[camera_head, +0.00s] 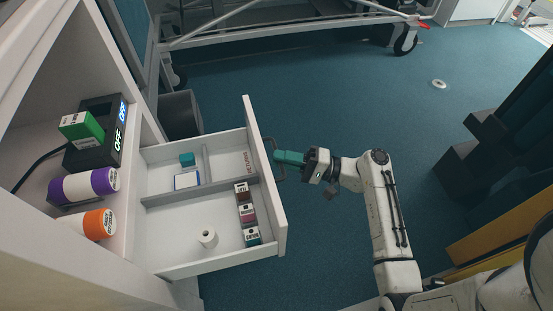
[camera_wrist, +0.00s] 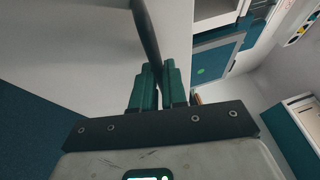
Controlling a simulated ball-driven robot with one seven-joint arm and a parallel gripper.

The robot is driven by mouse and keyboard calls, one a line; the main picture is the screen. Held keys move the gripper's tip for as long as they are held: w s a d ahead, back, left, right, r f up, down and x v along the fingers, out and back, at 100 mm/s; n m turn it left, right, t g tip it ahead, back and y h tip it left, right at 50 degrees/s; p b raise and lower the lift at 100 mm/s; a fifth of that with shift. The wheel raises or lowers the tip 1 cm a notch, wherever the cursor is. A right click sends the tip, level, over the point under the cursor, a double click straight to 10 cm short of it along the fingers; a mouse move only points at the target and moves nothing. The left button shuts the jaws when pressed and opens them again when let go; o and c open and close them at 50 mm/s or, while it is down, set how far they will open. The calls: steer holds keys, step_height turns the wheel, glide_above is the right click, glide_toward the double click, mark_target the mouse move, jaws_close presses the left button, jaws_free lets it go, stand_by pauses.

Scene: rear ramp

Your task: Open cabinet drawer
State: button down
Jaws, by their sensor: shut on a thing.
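The white cabinet drawer (camera_head: 170,218) stands pulled out from the cabinet (camera_head: 70,262) in the head view. Its front panel (camera_head: 262,165) carries a dark bar handle (camera_head: 279,176). My gripper (camera_head: 281,157) is at the handle from the right, with green fingers shut on it. In the wrist view the fingers (camera_wrist: 158,88) close around the dark handle bar (camera_wrist: 146,30). The drawer's inside is divided by grey partitions and holds a white roll (camera_head: 208,237), several small labelled boxes (camera_head: 247,213), a teal block (camera_head: 187,159) and a blue-edged white box (camera_head: 187,181).
On the cabinet shelf are a black device (camera_head: 98,143) with a green box (camera_head: 80,128) on it, a purple roll (camera_head: 88,186) and an orange roll (camera_head: 90,224). A wheeled stretcher frame (camera_head: 290,38) stands behind. Blue floor (camera_head: 320,100) is clear beyond the drawer.

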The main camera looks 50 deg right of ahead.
steer(key=shift+w+r, duration=0.1)
steer(key=shift+r, duration=0.3)
steer(key=c, duration=1.4)
jaws_free()
steer(key=shift+c, duration=0.2)
steer(key=shift+o, duration=1.3)
steer(key=shift+f, duration=0.25)
steer(key=p+v, duration=0.2)
steer(key=v, duration=0.9)
steer(key=shift+r, duration=0.2)
steer(key=shift+a, duration=0.1)
